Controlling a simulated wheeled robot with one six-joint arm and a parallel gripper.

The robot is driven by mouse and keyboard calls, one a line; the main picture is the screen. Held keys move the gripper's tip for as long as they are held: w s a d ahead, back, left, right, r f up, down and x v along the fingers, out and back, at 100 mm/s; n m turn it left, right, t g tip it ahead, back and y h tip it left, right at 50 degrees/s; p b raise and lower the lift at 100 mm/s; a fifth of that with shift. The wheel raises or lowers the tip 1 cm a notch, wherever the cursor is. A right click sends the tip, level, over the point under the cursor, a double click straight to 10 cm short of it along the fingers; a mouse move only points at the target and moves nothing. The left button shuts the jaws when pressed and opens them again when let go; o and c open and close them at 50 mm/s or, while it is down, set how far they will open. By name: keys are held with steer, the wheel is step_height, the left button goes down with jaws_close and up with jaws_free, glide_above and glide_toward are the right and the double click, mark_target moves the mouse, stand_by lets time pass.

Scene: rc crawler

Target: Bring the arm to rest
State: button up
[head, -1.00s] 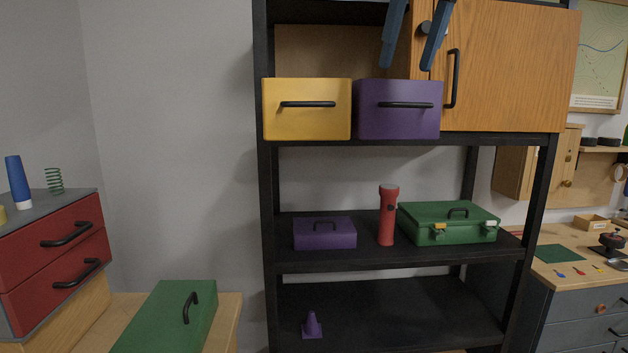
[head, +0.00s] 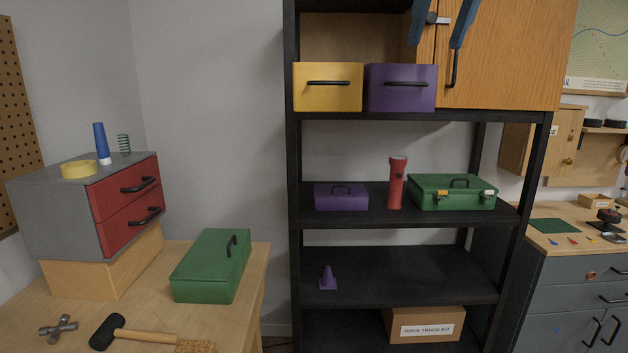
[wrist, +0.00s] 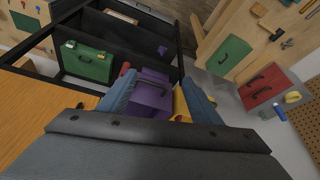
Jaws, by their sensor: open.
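My gripper (head: 441,18) shows at the top of the head view, in front of the wooden cabinet door at the top of the shelf unit. Its two blue fingers are spread apart with nothing between them. In the wrist view the fingers (wrist: 160,100) frame the purple drawer box (wrist: 150,92), which lies beyond them. The upper part of the arm is out of the head view.
The black shelf unit (head: 296,200) holds a yellow box (head: 328,96), a purple box (head: 400,98), a red flashlight (head: 397,183) and a green case (head: 452,193). A workbench (head: 140,312) with a red-drawer cabinet (head: 60,215) stands left. The space before the wall between them is clear.

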step_height(320, 180, down, 28)
steer(key=w+m+g, duration=0.2)
steer(key=s+f+g, duration=0.1)
steer(key=s+f, duration=0.8)
steer(key=f, duration=0.4)
steer(key=s+a+f+m+h, duration=0.1)
steer(key=s+f, duration=0.8)
steer(key=f, duration=0.4)
steer(key=shift+s+a+f+g, duration=0.25)
steer(key=shift+s+a+g, duration=0.05)
steer(key=shift+g, duration=0.1)
steer(key=shift+c, duration=0.3)
